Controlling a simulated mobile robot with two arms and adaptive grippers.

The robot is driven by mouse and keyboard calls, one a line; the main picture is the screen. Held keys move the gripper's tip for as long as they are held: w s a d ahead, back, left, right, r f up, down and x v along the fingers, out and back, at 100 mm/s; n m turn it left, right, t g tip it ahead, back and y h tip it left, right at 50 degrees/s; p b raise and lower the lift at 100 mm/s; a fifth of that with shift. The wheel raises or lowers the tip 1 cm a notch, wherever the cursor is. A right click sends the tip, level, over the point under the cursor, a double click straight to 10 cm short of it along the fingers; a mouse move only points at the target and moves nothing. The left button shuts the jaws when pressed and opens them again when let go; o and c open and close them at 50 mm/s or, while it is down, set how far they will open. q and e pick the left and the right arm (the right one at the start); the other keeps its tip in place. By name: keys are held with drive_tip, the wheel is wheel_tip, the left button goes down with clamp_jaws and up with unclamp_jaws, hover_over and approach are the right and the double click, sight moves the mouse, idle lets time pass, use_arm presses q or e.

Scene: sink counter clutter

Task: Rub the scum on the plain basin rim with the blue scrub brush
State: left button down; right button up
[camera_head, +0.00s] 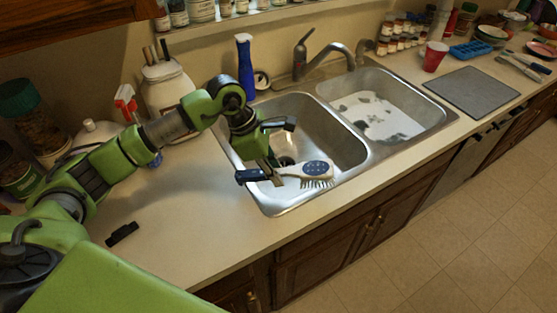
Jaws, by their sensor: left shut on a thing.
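My left gripper (268,176) is shut on the handle of the blue scrub brush (318,169) over the left basin. The brush has a blue speckled back and pale bristles pointing down, with its head to the right of the gripper, near the basin's front side. I cannot tell whether the bristles touch anything. The plain basin (330,138) is the left, empty steel one, with a dark drain partly behind the gripper. I cannot make out scum on its rim; the arm and brush cover part of it. My right gripper is out of view.
The right basin (420,108) holds whitish suds with dark patches. A faucet (302,55) and blue bottle (245,68) stand behind the sink. A small black object (122,233) lies on the left counter. A grey mat (473,92) and red cup (434,56) are to the right.

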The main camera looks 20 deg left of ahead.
sight(283, 170)
use_arm(q)
drive_tip(key=r, duration=0.1)
drive_tip(key=r+p, duration=0.1)
drive_tip(key=r, duration=0.1)
drive_tip(key=shift+w+d, duration=0.2)
drive_tip(key=shift+d, duration=0.2)
drive_tip(key=shift+s+r, duration=0.1)
drive_tip(key=shift+r, duration=0.65)
drive_tip(key=shift+d, duration=0.1)
